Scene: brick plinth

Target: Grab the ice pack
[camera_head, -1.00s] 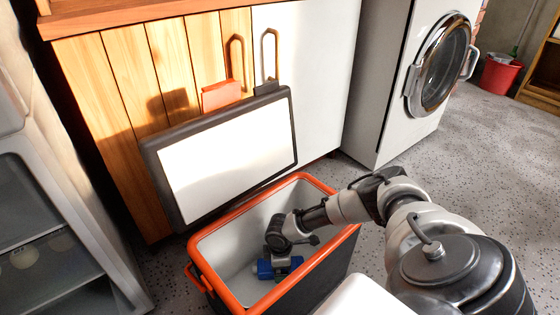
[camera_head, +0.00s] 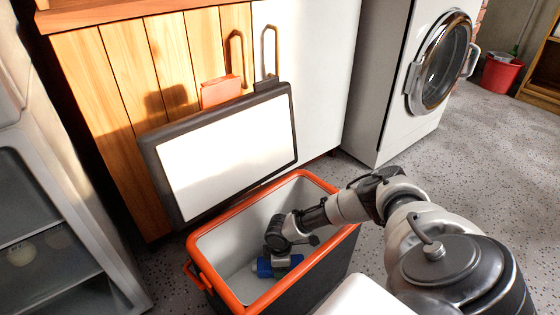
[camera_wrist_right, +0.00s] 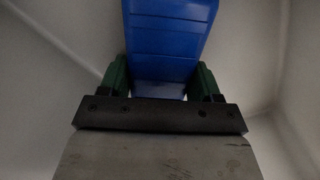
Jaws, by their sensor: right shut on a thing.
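The blue ice pack (camera_head: 265,267) is inside the open cooler (camera_head: 330,187), low near its floor. My right arm reaches down into the cooler, and my right gripper (camera_head: 279,264) is at the ice pack. In the right wrist view the ice pack (camera_wrist_right: 168,45) lies between the two green fingers of my right gripper (camera_wrist_right: 160,80), which are shut on its sides. The arm and gripper hide part of the ice pack in the head view. My left gripper is not in view.
The cooler has an orange rim and its white-lined lid (camera_head: 230,150) stands open behind it against a wooden cabinet (camera_head: 120,80). A washing machine (camera_head: 410,90) stands at the back right. An open fridge (camera_head: 50,220) is at the left. Speckled floor is clear at the right.

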